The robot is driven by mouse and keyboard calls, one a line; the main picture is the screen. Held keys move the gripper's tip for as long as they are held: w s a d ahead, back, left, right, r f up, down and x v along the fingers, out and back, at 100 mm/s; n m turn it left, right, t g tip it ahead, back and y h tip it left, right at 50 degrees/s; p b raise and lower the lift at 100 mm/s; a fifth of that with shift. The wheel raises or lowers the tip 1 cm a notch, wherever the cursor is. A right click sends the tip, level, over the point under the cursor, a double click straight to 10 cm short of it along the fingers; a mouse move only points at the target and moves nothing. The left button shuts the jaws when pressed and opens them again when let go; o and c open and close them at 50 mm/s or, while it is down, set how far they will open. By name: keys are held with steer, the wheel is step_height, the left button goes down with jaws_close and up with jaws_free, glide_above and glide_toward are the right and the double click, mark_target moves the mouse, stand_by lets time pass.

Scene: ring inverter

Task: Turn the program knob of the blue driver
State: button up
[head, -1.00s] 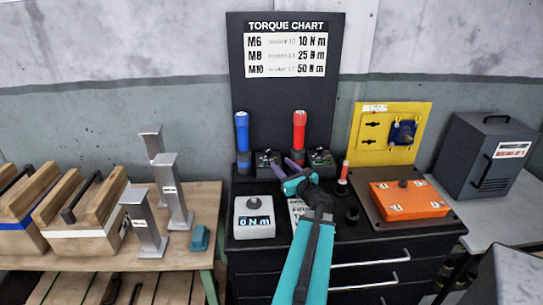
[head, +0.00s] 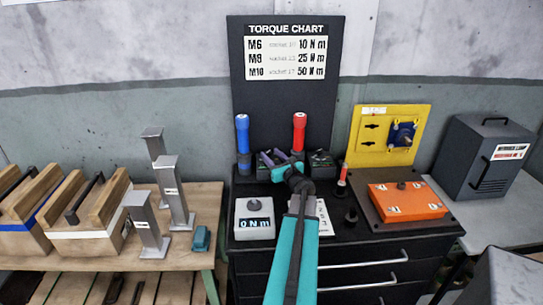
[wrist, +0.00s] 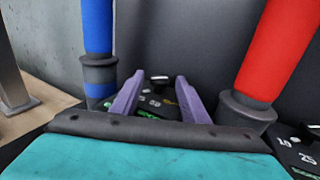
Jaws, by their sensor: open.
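The blue driver (head: 242,132) stands upright in its dark holder at the back left of the black cabinet. It also shows at the upper left of the wrist view (wrist: 97,28). Right of it lies a dark program plate (wrist: 148,103) with printed numbers and a green display, partly hidden by my fingers. Its small knob (wrist: 159,79), black with a light mark, shows between and beyond my two purple fingertips. My gripper (head: 281,157) is open and empty, over this plate. I cannot tell whether a finger touches the knob.
The red driver (head: 299,131) stands to the right, with its own plate (head: 321,160) beside my gripper. The torque chart board (head: 288,90) rises behind. A grey torque display box (head: 254,218) is at front left. An orange box (head: 408,201) is at right.

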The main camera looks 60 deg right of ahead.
steer(key=shift+w, duration=0.1)
steer(key=c, duration=0.9)
steer(key=shift+d, duration=0.1)
steer(key=shift+c, duration=0.2)
steer(key=shift+d+y, duration=0.15)
steer(key=shift+y, duration=0.15)
steer(key=shift+d+n+t+y, duration=0.15)
steer(key=shift+n+t+y, duration=0.25)
steer(key=shift+n+y, duration=0.5)
steer(key=shift+y, duration=0.1)
steer(key=shift+t, duration=0.3)
